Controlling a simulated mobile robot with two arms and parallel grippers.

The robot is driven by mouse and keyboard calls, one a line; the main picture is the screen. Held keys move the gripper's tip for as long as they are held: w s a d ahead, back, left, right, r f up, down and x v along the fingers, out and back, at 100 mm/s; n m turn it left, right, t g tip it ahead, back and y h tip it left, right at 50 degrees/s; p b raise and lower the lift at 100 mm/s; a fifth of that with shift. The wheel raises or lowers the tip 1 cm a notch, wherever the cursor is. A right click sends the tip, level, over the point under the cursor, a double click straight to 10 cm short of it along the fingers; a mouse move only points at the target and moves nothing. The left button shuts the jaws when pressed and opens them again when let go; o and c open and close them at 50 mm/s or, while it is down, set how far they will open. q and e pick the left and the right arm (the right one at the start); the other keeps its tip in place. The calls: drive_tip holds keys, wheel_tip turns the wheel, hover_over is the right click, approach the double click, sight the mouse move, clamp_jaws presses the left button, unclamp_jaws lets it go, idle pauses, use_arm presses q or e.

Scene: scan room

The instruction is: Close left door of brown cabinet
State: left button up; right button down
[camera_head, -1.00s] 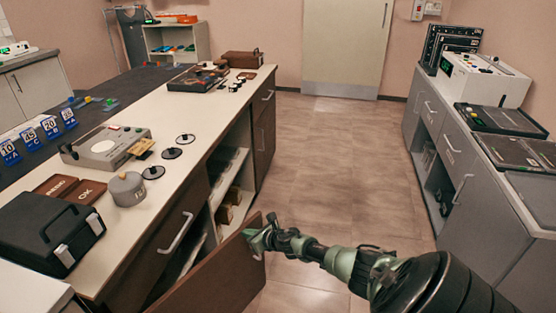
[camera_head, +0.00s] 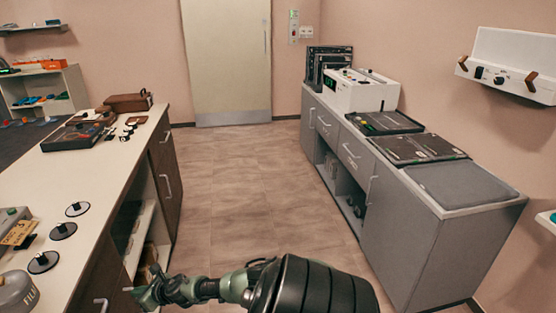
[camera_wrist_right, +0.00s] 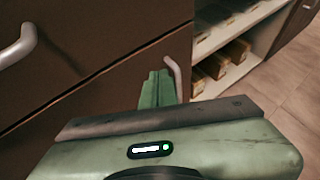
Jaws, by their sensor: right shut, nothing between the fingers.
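The brown cabinet (camera_head: 100,268) stands on the left under a pale worktop. In the right wrist view, its left door (camera_wrist_right: 125,85) lies below a drawer front and looks flush or nearly so; I cannot tell if a small gap remains. The door's pale handle (camera_wrist_right: 176,76) is just beyond my fingertips. My right gripper (camera_head: 143,298) is shut and empty at the door's front, beside the open shelves; its green fingers also show in the wrist view (camera_wrist_right: 158,88). I cannot tell whether they touch the door. My left gripper is out of view.
Open shelves (camera_wrist_right: 240,60) with brown boxes are right of the door. The cabinet's far door (camera_head: 165,180) is shut. A grey cabinet (camera_head: 405,240) with instruments stands on the right. The tiled floor (camera_head: 245,190) between them is clear.

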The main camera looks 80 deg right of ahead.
drive_tip(key=d+p+v, duration=0.1)
drive_tip(key=p+v, duration=0.2)
drive_tip(key=v, duration=0.5)
drive_tip(key=s+a+f+m+g, duration=0.3)
drive_tip(key=s+a+f+m, duration=0.1)
drive_tip(key=s+f+m, duration=0.6)
drive_tip(key=s+a+f+m+g, duration=0.3)
drive_tip(key=s+a+f+m, duration=0.2)
drive_tip(key=s+f+m, duration=0.5)
drive_tip(key=s+a+f+m+g, duration=0.1)
drive_tip(key=s+a+f+m, duration=0.3)
drive_tip(key=s, duration=0.4)
drive_tip(key=s+a+f+m+g+y, duration=0.1)
drive_tip(key=s+a+f+m+g, duration=0.1)
drive_tip(key=s+a+f+m, duration=0.2)
drive_tip(key=s+a+f+m+g, duration=0.2)
drive_tip(key=s+a+f+m, duration=0.2)
drive_tip(key=s+a, duration=0.5)
drive_tip(key=s, duration=0.4)
drive_tip(key=shift+f+p, duration=0.2)
drive_tip(key=shift+p, duration=0.15)
drive_tip(key=shift+s, duration=0.15)
